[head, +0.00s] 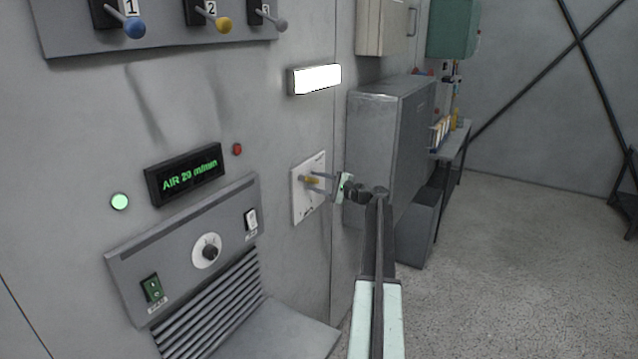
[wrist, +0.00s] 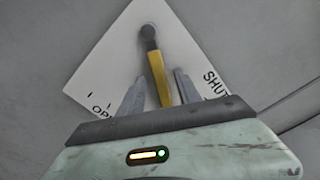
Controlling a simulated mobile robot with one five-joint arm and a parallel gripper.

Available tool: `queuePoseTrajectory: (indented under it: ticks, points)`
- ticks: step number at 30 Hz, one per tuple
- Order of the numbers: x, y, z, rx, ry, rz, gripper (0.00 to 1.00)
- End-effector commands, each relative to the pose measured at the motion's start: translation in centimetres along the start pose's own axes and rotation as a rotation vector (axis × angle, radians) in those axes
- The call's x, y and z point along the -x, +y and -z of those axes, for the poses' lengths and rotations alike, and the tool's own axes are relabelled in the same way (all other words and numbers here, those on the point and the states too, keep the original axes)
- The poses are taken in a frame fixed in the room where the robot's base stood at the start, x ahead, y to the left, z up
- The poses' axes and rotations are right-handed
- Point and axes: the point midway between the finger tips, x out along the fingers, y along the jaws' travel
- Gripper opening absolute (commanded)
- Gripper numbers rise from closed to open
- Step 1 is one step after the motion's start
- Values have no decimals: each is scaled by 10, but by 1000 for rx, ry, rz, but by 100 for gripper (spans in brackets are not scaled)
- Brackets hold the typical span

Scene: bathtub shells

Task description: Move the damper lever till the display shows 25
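The damper lever has a yellow handle (head: 312,180) on a pale plate (head: 308,208) on the wall. In the wrist view the lever (wrist: 159,78) hangs from a dark pivot at the top of the plate (wrist: 188,58), pointing down and slightly right. The plate carries an "OP..." mark at lower left and "SHUT" at right, partly hidden. My gripper (head: 317,183) is at the lever; in the wrist view its fingers (wrist: 160,82) stand either side of the handle, open, with small gaps. The display (head: 185,174) shows green text, seemingly "AIR 29 m/min"; the last digit is blurry.
A control panel with a knob (head: 207,251) and switches is below the display. Numbered levers with coloured knobs (head: 134,28) are above. A grey cabinet (head: 385,135) stands right of the plate, beyond my arm.

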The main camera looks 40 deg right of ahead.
Motion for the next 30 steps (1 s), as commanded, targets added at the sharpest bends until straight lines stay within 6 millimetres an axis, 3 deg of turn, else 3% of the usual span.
queuePoseTrajectory:
  ticks: [2,6,30]
  points:
    - [0,0,0,0,0,0,40]
    - [1,0,0,0,0,0,1]
    - [2,0,1,0,1,1,0]
